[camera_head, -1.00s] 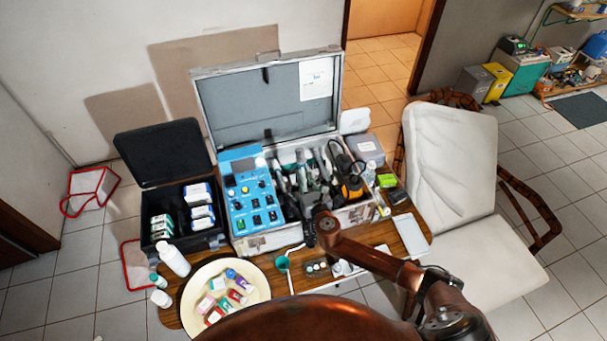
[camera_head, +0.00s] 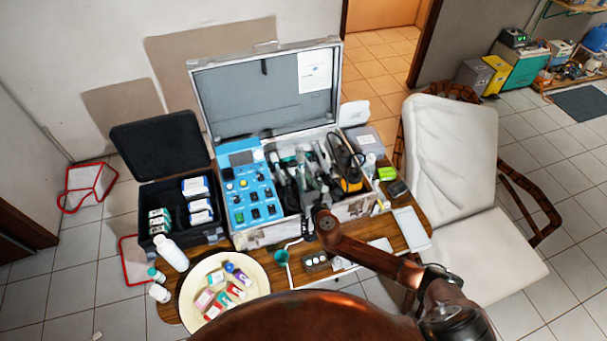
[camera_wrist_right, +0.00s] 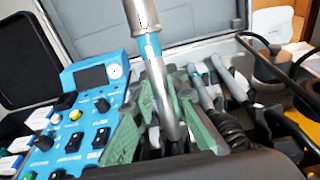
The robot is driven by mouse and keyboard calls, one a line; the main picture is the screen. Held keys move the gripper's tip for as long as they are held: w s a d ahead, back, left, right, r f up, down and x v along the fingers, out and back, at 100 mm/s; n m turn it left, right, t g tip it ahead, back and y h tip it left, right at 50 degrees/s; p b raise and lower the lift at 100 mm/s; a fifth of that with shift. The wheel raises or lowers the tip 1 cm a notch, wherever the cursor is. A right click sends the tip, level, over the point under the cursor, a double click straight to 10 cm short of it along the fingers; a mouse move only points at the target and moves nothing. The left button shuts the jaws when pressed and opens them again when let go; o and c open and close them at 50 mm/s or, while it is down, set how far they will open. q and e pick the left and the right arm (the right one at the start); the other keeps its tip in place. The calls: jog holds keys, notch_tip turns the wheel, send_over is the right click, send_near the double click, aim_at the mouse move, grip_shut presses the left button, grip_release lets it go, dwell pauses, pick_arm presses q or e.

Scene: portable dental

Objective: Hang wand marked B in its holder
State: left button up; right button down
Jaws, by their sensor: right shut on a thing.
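The right gripper (camera_head: 311,212) is at the front edge of the open silver case, beside the blue control panel (camera_head: 252,192). I cannot read a letter B on any wand. The wand's lower end is hidden. The left gripper is not in view.
The case lid (camera_head: 262,95) stands open behind. A black box (camera_head: 180,238), a bottle (camera_head: 171,252) and a cream plate (camera_head: 255,272) are left and in front. Dark coiled cables (camera_wrist_right: 232,130) crowd the case's right side. A white chair (camera_head: 448,150) stands right.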

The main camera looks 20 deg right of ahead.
aim_at(306, 186)
jog(key=shift+s+f+b, duration=0.25)
jog(key=shift+f+b, duration=0.15)
jog(key=shift+f, duration=0.25)
jog(key=shift+s+f+b, duration=0.2)
jog(key=shift+f+b, duration=0.15)
jog(key=shift+f, duration=0.25)
jog(key=c, duration=1.8)
grip_release()
jog(key=shift+s+d+r+p, duration=0.15)
jog(key=shift+s+p, duration=0.25)
jog(key=shift+s, duration=0.3)
jog(key=shift+s+a+r+p, duration=0.15)
jog(key=shift+s+p, duration=0.25)
jog(key=shift+s, duration=0.3)
jog(key=s, duration=0.1)
jog(key=s+p, duration=0.1)
jog(key=s, duration=0.1)
jog(key=s+p, duration=0.1)
jog(key=s, duration=0.1)
jog(key=shift+s+d+r, duration=0.1)
jog(key=shift+d+r, duration=0.05)
jog(key=shift+r, duration=0.2)
